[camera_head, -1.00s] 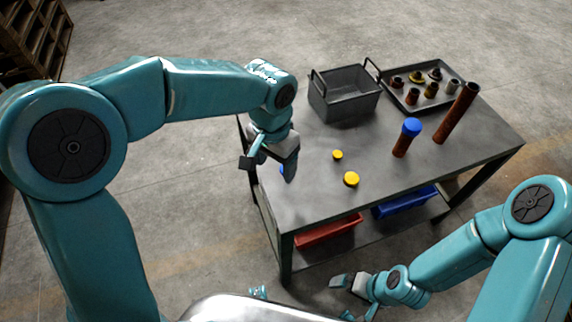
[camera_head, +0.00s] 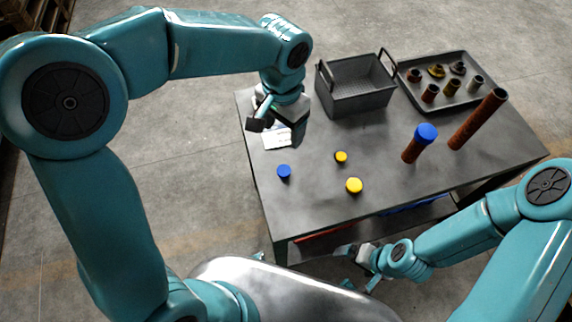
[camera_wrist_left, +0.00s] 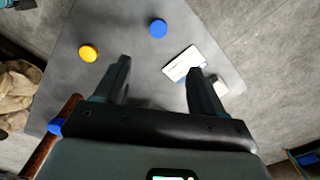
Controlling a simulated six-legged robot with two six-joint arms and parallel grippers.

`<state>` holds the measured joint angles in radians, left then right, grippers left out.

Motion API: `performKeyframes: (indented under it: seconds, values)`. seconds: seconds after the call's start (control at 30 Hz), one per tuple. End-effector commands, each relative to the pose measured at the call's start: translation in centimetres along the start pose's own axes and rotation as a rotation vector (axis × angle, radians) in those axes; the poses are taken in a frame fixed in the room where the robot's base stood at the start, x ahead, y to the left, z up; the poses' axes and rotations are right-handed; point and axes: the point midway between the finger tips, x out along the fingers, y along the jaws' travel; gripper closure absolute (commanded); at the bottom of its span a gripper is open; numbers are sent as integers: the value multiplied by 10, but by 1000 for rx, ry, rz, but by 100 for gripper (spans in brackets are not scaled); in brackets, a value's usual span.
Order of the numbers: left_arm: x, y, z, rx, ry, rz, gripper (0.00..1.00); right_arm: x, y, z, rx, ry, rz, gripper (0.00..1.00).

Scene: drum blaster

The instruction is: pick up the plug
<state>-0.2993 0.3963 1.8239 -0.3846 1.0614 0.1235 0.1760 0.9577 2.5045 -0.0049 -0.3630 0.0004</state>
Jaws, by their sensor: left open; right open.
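The task's plug could be any of the loose round caps on the table; I cannot tell which. A blue cap (camera_head: 284,172) lies near the table's left edge and shows in the left wrist view (camera_wrist_left: 158,28). Two yellow caps lie to its right, a smaller one (camera_head: 341,157) and a larger one (camera_head: 354,186). One yellow cap shows in the left wrist view (camera_wrist_left: 88,52). My left gripper (camera_head: 278,126) is open and empty above a white card (camera_head: 275,140), behind the blue cap. My right gripper (camera_head: 350,255) is open, low by the table's front side.
A grey bin (camera_head: 352,97) stands at the back of the table (camera_head: 320,205). A tray (camera_head: 440,105) of several fittings is to its right. A rusty pipe with a blue top (camera_head: 426,133) and a taller rusty pipe (camera_head: 478,119) stand upright on the right.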

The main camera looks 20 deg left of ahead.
Motion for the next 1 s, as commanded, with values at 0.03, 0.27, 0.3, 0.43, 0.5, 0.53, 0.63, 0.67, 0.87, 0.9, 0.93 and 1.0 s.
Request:
performKeyframes:
  seconds: [0.03, 0.27, 0.3, 0.43, 0.5, 0.53, 0.63, 0.67, 0.87, 0.9, 0.93, 1.0]
  values:
    - [2, 0, 1, 0, -1, 0, 31, 0, 0, 0, 0, 0, 0, 0]
    - [48, 2, 4, 0, -7, 1, 31, 6, 2, 0, 0, 0, 0, 0]
    - [58, 2, 4, 0, -7, 1, 31, 7, 3, 0, 0, 0, 0, 0]
    - [87, 2, 3, 1, -5, 1, 31, 10, 4, 0, 0, 0, 0, 0]
    - [98, 2, 2, 0, -3, 0, 31, 11, 4, 0, 0, 0, 0, 0]
    - [102, 2, 2, 0, -4, 0, 31, 11, 4, 0, 0, 0, 0, 0]
    - [109, 2, 0, 1, -1, 0, 31, 12, 4, 0, 0, 0, 0, 0]
    - [111, 2, 0, 1, -1, 0, 31, 12, 4, 0, 0, 0, 0, 0]
    - [138, 4, 1, 2, -5, 1, 31, 13, 5, 0, 0, 0, 0, 0]
    - [144, 5, 1, 1, -5, 1, 31, 13, 5, 0, 0, 0, 0, 0]
    - [149, 5, 1, 1, -4, 1, 31, 14, 5, 0, 0, 0, 0, 0]
    - [157, 4, 0, 0, -3, 0, 31, 15, 5, 0, 0, 0, 0, 0]
